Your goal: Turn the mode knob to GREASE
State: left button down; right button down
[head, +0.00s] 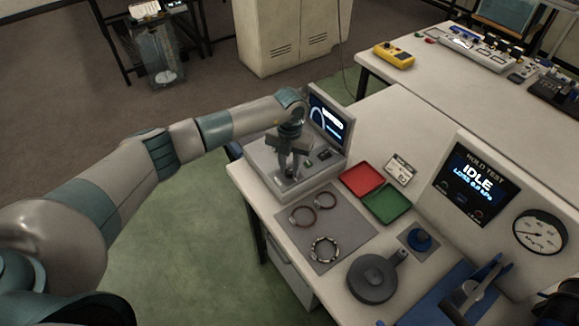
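A grey bench device (262,172) with a lit, tilted screen (328,121) stands at the far left corner of the light table. My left arm reaches in from the left, and my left gripper (291,168) points down over the device's top panel. Its fingertips are at a small dark knob-like part, which they largely cover. I cannot tell whether the fingers touch it or are closed on it. The knob's markings, including any GREASE label, are too small or hidden to read. My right gripper is not in view.
Right of the device lie a red tray (361,180), a green tray (387,203) and a grey mat (342,222) with rings. Nearer are a dark round canister (372,278) and a blue fixture (440,296). A HOLD TEST panel (475,184) reads IDLE, beside a gauge (540,232).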

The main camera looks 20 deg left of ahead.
pick_arm(q)
jog(key=c, duration=2.5)
grip_release()
jog(key=shift+c, duration=0.2)
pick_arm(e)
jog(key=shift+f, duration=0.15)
